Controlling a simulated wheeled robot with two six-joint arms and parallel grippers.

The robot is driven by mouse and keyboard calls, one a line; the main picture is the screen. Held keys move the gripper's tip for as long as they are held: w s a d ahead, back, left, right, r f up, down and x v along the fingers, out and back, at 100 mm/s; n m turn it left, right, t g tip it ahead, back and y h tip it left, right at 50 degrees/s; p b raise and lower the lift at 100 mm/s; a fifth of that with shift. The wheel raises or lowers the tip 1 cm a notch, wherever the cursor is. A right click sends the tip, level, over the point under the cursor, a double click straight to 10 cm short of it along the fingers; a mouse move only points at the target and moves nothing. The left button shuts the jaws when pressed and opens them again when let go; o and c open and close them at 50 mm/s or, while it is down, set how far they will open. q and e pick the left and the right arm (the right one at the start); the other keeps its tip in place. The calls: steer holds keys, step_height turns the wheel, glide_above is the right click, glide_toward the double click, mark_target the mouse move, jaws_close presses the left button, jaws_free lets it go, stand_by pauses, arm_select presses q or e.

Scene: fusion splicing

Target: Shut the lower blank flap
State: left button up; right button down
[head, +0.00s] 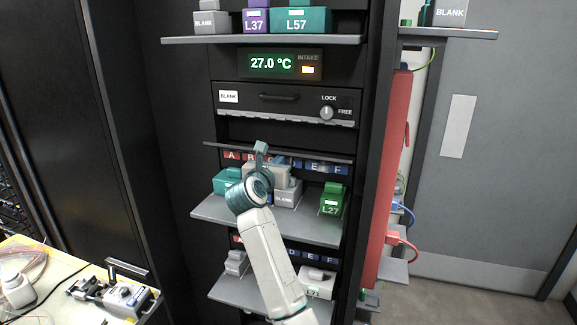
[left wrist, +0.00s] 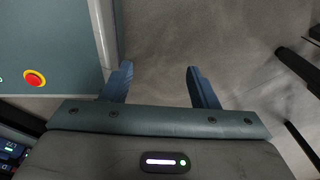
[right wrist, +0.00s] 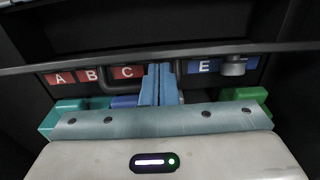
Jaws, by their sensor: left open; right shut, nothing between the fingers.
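The lower blank flap (head: 225,146) stands open, sticking out as a thin, nearly edge-on plate above the A to F row. In the right wrist view the flap's edge (right wrist: 75,66) runs across the picture, with a dark handle (right wrist: 104,82) and a grey knob (right wrist: 233,67) hanging below it. My right gripper (head: 261,147) is shut and empty at the middle of the flap's front edge. Its fingertips (right wrist: 161,68) lie close beneath that edge; contact cannot be told. My left gripper (left wrist: 160,70) is open and empty over the floor, away from the cabinet.
An upper panel (head: 285,97) with a BLANK label and a LOCK/FREE knob is shut above the flap. A shelf (head: 320,232) below carries teal, grey and green blocks, partly hidden by my right arm. A red upright panel (head: 385,180) stands to the right.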

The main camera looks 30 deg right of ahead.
steer(key=r, duration=0.2)
steer(key=w+d+r, duration=0.1)
steer(key=r, duration=0.1)
steer(key=w+d+r, duration=0.1)
steer(key=r, duration=0.1)
steer(key=shift+w+d+b, duration=0.15)
steer(key=shift+w+b, duration=0.1)
steer(key=shift+b, duration=0.05)
steer(key=shift+w+d+r, duration=0.4)
steer(key=shift+d, duration=0.15)
steer(key=shift+w+d+r+b, duration=0.45)
steer(key=shift+w+d+r, duration=0.15)
steer(key=shift+d, duration=0.05)
arm_select(q)
steer(key=shift+w+d+f, duration=0.3)
steer(key=shift+d+f, duration=0.1)
steer(key=shift+f, duration=0.25)
arm_select(e)
steer(key=shift+w+d, duration=0.1)
arm_select(q)
steer(key=shift+a, duration=0.15)
